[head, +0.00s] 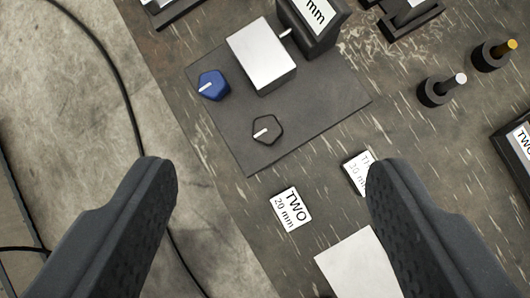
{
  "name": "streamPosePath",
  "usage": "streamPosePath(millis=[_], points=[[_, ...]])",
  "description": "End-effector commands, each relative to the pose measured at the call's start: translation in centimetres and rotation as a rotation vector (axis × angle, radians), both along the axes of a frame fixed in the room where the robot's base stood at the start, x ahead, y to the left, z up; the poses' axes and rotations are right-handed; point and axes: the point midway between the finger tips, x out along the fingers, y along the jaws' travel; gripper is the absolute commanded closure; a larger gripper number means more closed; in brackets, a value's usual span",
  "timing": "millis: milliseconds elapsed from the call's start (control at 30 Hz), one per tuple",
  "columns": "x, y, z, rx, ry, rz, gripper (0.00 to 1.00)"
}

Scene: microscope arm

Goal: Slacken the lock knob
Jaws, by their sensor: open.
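A blue knob (213,85) with a white pointer line sits at the left of a dark base plate (329,103). A black knob (268,129) with a white pointer line sits nearer on the same plate. I cannot tell from markings which one is the lock knob. A silver block (261,55) stands on the plate behind them, beside a dark upright part (312,27) with a label ending in "mm". My gripper (270,170) is open and empty, its two dark fingers wide apart in the foreground. Neither finger appears to touch a knob.
Cards marked "TWO 20 mm" (291,209) and "30 mm" (358,172) and a blank white sheet (362,266) lie in front. Holders with a white-tipped peg (437,91) and a yellow-tipped peg (491,54) stand right. A black cable (122,91) runs along the left floor.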

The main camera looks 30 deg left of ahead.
Motion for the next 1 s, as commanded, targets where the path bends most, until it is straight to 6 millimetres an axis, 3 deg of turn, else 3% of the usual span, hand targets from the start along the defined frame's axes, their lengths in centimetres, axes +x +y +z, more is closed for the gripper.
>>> streamPosePath(millis=[100,333,500,667,867,1000], points=[[1.7,0.7,-4.5,0.023,0.073,-0.056,0.38],[3.2,2.1,-11.9,0.061,0.184,-0.159,0.38],[3.4,2.8,-15.0,0.074,0.232,-0.205,0.38],[3.5,2.9,-16.2,0.08,0.245,-0.222,0.38],[4.0,2.2,-18.3,0.08,0.248,-0.224,0.38],[4.8,1.5,-20.8,0.081,0.246,-0.223,0.38]])
